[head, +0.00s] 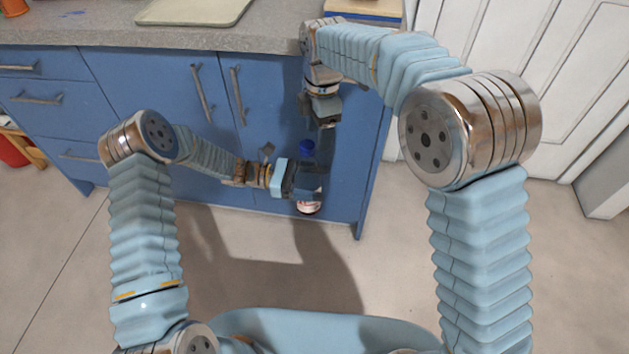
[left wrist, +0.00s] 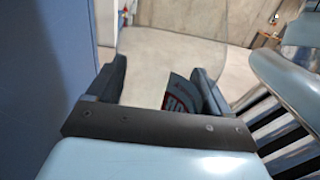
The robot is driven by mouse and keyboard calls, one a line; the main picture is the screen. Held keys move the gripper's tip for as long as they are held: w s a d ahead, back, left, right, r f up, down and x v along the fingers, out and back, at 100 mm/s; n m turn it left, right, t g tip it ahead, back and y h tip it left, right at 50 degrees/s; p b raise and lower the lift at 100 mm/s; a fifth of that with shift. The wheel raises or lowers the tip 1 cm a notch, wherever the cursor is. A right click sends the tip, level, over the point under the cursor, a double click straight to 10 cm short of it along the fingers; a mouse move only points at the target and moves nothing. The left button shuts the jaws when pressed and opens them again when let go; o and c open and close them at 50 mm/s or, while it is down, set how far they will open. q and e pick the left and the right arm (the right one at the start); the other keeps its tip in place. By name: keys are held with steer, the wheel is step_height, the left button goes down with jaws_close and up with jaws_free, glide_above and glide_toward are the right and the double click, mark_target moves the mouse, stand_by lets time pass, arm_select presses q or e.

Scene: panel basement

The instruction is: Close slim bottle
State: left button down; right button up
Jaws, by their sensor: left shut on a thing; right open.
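The slim bottle (head: 308,208) is upright in the head view, in front of the blue cabinet. My left gripper (head: 308,186) is shut on its body and hides most of it; a pale, reddish lower part shows below the fingers. A blue cap (head: 307,148) shows at the bottle's top; I cannot tell how firmly it sits. In the left wrist view, a dark label with red (left wrist: 180,94) shows between the fingers of my left gripper (left wrist: 160,90). My right gripper (head: 325,120) points down, open and empty, just above and slightly right of the cap.
The blue cabinet (head: 130,90) with metal handles stands close behind both grippers. Its grey countertop (head: 100,32) carries a pale board (head: 192,11) and an orange container (head: 14,7). A white panelled door (head: 500,50) is at the right. The floor (head: 410,240) in front is clear.

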mark_target(307, 144)
steer(key=r+n, duration=0.1)
steer(key=r, duration=0.1)
steer(key=s+a+r+n, duration=0.1)
steer(key=r, duration=0.1)
steer(key=s+a+r, duration=0.1)
steer(key=r, duration=0.1)
steer(key=shift+a+r+n, duration=0.2)
steer(key=shift+r+n, duration=0.15)
steer(key=shift+n, duration=0.05)
steer(key=shift+f, duration=4.05)
